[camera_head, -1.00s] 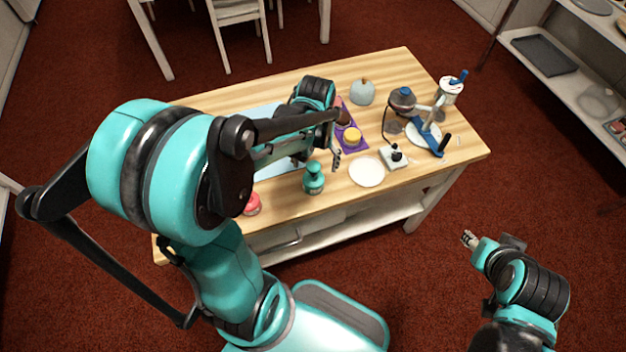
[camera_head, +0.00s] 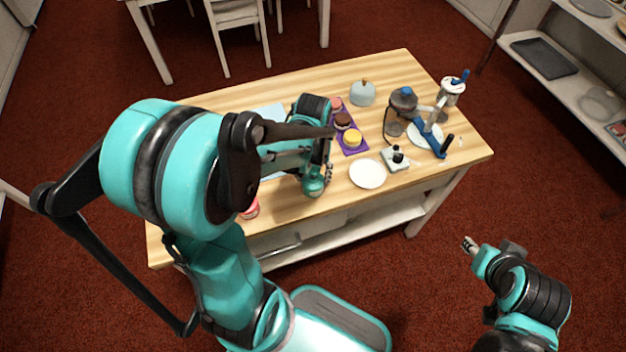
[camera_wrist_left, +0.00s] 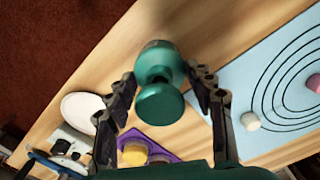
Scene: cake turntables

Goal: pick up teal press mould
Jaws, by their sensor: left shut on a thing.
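The teal press mould (camera_head: 314,188) stands upright near the front edge of the wooden table, partly hidden by my left gripper (camera_head: 317,178). In the left wrist view the mould (camera_wrist_left: 160,62) has a round knob towards the camera and a wider body below.
A white plate (camera_head: 368,174) and a small white device (camera_head: 395,159) lie to the right. A purple tray (camera_head: 355,149) with cakes is behind. A pale blue mat (camera_wrist_left: 285,62) with rings lies close by. A pink item (camera_head: 250,209) sits at the front edge.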

